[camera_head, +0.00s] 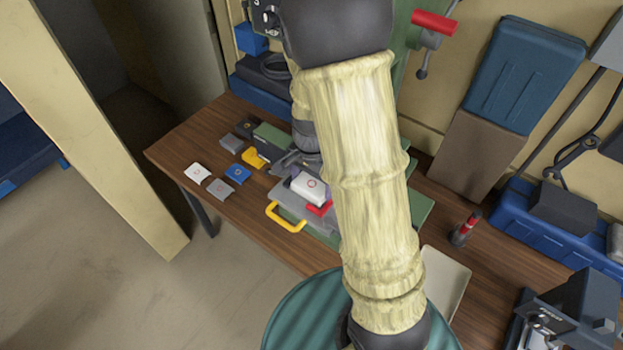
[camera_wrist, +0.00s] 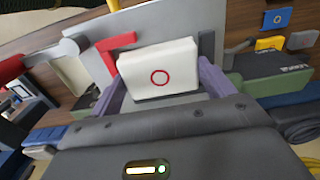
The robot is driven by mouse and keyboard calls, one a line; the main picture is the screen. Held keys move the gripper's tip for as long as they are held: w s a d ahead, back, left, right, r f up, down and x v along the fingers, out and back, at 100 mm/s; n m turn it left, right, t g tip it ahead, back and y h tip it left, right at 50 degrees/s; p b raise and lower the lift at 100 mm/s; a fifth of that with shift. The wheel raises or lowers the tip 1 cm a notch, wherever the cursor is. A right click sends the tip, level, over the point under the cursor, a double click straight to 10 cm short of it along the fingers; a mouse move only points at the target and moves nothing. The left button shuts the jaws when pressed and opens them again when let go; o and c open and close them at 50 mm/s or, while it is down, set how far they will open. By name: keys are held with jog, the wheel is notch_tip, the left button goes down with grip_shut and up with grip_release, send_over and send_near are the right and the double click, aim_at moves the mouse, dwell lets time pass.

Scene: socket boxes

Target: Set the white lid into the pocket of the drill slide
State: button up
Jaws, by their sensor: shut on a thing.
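The white lid (camera_wrist: 158,60), a block with a red ring on its face, is between the two purple fingers of my gripper (camera_wrist: 160,85) in the wrist view. My gripper is shut on it. In the head view the white lid (camera_head: 310,188) is over the grey drill slide (camera_head: 288,203), which has a yellow handle (camera_head: 284,218). A red corner piece (camera_head: 320,208) is beside the lid; it also shows in the wrist view (camera_wrist: 112,55). I cannot tell whether the lid touches the slide. The pocket is hidden.
Several small lids lie on the wooden table at the left, among them another white one (camera_head: 198,173), a blue one (camera_head: 234,174) and a grey one (camera_head: 220,188). A green box (camera_head: 271,138) stands close behind my gripper. A red-and-black object (camera_head: 465,230) stands at the right.

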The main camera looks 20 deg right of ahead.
jog(key=o, duration=0.9)
jog(key=shift+r, duration=0.1)
notch_tip(320, 180, up, 17)
jog(key=shift+r+b, duration=0.1)
jog(key=shift+b, duration=1.05)
